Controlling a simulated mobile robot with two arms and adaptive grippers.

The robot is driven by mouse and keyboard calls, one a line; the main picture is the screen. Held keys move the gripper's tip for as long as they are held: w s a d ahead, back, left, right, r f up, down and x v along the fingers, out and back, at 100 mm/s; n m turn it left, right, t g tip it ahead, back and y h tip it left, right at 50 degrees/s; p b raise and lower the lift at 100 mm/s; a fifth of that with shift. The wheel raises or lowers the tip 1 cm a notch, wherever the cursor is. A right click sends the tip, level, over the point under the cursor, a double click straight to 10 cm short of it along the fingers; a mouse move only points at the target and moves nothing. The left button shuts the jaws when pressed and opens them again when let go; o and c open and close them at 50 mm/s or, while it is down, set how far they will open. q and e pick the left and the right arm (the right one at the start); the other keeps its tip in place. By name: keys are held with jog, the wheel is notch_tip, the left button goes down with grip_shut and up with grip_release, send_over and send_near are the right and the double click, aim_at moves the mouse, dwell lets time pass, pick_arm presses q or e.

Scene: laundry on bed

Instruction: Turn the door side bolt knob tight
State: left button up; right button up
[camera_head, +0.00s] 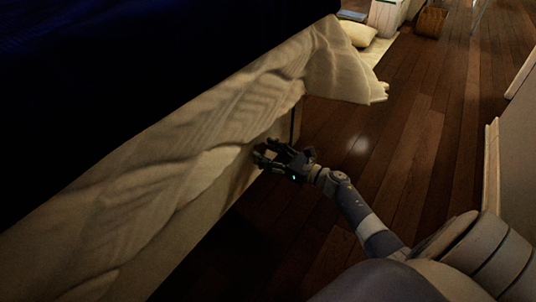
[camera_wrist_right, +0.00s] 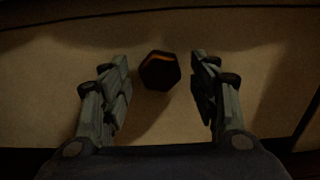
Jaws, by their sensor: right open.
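The bolt knob (camera_wrist_right: 160,71) is a small dark, many-sided knob with an orange-brown glint on its top edge. It stands out from a beige panel in the right wrist view. My right gripper (camera_wrist_right: 160,88) is open, with one finger on each side of the knob and a visible gap on both sides. In the head view the right gripper (camera_head: 268,158) is at the side of the bed, below the hanging blanket. The knob cannot be made out there. My left gripper is not in view.
The bed's side (camera_head: 222,195) runs diagonally, with a cream blanket (camera_head: 215,115) draped over it and a dark blue cover (camera_head: 130,60) on top. Wooden floor (camera_head: 420,110) lies clear to the right. A pillow (camera_head: 358,33) and a basket (camera_head: 430,21) are at the back.

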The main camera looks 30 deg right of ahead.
jog(key=c, duration=1.1)
